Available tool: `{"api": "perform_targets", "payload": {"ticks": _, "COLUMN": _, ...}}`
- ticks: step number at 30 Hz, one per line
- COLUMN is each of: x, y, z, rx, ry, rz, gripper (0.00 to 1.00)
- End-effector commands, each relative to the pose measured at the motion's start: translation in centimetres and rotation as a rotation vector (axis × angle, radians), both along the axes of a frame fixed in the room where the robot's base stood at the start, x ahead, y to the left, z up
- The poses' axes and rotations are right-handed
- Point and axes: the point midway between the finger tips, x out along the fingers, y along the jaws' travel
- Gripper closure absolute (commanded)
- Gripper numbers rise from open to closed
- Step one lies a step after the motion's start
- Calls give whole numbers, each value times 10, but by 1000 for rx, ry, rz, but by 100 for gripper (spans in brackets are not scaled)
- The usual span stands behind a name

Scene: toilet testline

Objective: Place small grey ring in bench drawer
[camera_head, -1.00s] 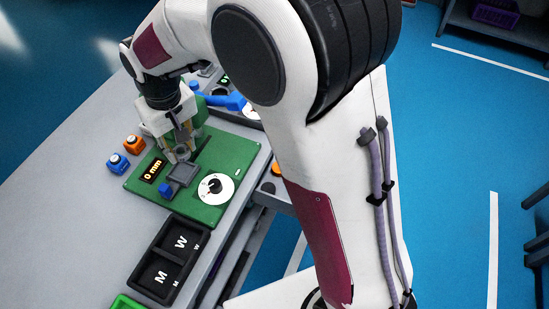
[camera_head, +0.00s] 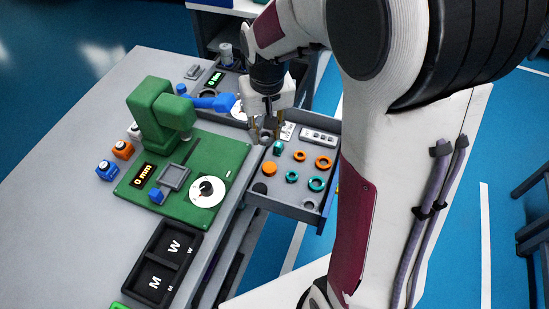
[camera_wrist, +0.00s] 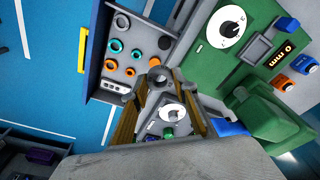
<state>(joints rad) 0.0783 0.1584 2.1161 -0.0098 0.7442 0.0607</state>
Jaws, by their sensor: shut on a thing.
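My gripper (camera_head: 265,138) is shut on the small grey ring (camera_wrist: 158,76), which sits between its fingertips. In the head view the gripper hangs over the left, inner part of the open bench drawer (camera_head: 284,207). In the wrist view the drawer (camera_wrist: 96,92) lies up and left of the fingertips. The ring appears above the drawer's contents; the exact height is hard to tell. The fingers and arm hide part of the drawer's back.
The drawer holds several orange and teal rings, an orange disc (camera_head: 269,168) and a white socket strip (camera_head: 319,136). The green measuring station (camera_head: 226,150) stands left. A black tray marked M and W (camera_head: 149,287) lies in front of it. A blue clamp-like part (camera_head: 222,101) sits behind.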

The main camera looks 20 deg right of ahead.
Motion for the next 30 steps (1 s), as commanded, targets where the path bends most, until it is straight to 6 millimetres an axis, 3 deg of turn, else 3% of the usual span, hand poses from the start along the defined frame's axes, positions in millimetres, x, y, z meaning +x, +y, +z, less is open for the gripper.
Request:
{"api": "perform_targets", "payload": {"ticks": 12, "x": -25, "y": -44, "z": -2, "rx": 0, "ry": 1, "rz": -123, "gripper": 83}}
{"api": "perform_targets", "payload": {"ticks": 20, "x": -26, "y": -42, "z": -37, "rx": 0, "ry": 5, "rz": -120, "gripper": 83}}
{"api": "perform_targets", "payload": {"ticks": 30, "x": -26, "y": -42, "z": -96, "rx": 1, "ry": 8, "rz": -119, "gripper": 83}}
